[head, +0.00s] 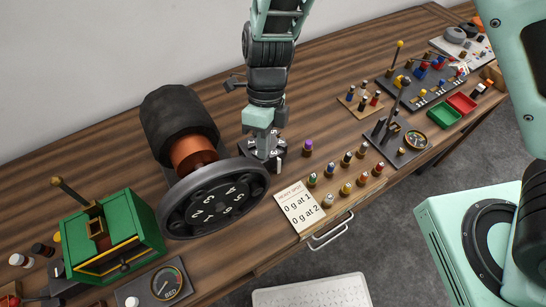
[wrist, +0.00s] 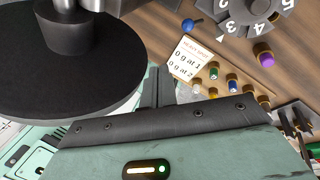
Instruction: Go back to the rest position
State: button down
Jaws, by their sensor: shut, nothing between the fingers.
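My gripper (head: 263,150) hangs at the end of my arm in the middle of the head view. It is shut and empty, pointing down just beside a small dark dial with white numbers (head: 277,158). The fingertips are partly lost against that dial, and I cannot tell whether they touch it. The dial also shows at the top right of the wrist view (wrist: 255,14).
A large dark wheel with numbers (head: 215,198) stands left of my gripper. A green box (head: 112,238) is further left. Several coloured pegs (head: 345,160) and a card (head: 297,207) lie to the right. The open floor (head: 400,210) is in front.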

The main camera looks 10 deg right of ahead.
jog(key=shift+a+r, duration=0.4)
jog(key=shift+r, duration=0.35)
